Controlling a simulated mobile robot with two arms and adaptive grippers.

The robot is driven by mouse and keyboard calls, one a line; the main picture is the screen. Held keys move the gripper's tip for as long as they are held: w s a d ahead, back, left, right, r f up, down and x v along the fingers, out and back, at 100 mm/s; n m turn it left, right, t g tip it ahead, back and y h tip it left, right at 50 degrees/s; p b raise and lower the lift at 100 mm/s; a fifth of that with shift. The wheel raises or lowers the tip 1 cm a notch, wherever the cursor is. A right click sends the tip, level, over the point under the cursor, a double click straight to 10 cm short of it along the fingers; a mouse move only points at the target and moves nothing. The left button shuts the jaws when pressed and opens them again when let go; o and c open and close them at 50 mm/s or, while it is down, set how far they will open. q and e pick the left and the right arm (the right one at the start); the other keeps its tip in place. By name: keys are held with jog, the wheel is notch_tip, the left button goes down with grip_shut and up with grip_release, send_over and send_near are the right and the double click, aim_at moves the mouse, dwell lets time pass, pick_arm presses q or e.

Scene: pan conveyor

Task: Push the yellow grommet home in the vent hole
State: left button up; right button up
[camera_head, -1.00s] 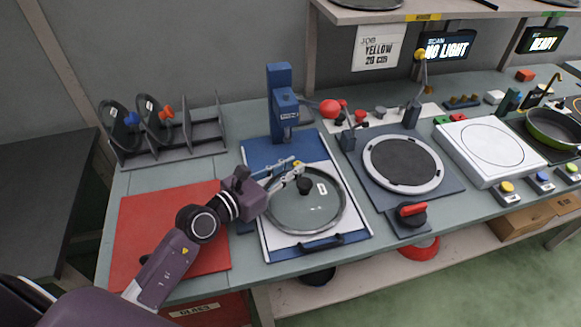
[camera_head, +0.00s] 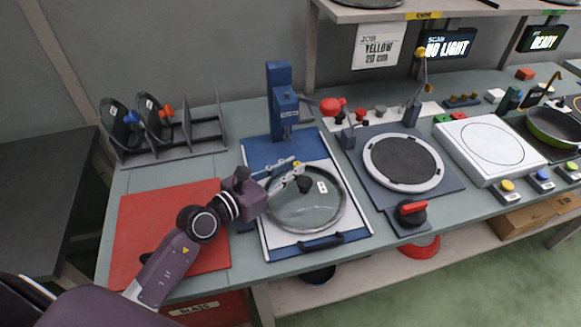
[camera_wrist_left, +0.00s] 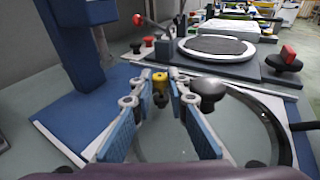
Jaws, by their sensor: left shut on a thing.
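A glass lid (camera_head: 330,212) with a black knob (camera_head: 304,185) lies on the white plate of a blue-framed press station. It also shows in the wrist view (camera_wrist_left: 240,130), with the knob (camera_wrist_left: 208,91) right of my fingers. My left gripper (camera_head: 296,168) reaches in from the left over the lid's far part. Its fingertips are shut on the small yellow grommet (camera_wrist_left: 159,88), which stands upright between them. The vent hole is hidden beneath the grommet and fingers. I cannot tell whether the grommet touches the glass or sits in the hole. My right gripper is out of view.
The blue press column (camera_head: 281,95) stands behind the lid. A red ball-ended lever (camera_head: 331,107) and a round dark turntable (camera_head: 403,163) are to the right. A red mat (camera_head: 150,225) lies left, below a rack (camera_head: 203,137) holding lids. The mat is partly covered by my arm.

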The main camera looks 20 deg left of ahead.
pick_arm(q)
jog(key=shift+f+b, duration=0.55)
jog(key=shift+f, duration=0.3)
jog(key=o, duration=0.8)
jog(key=v, duration=1.2)
jog(key=shift+r, duration=0.1)
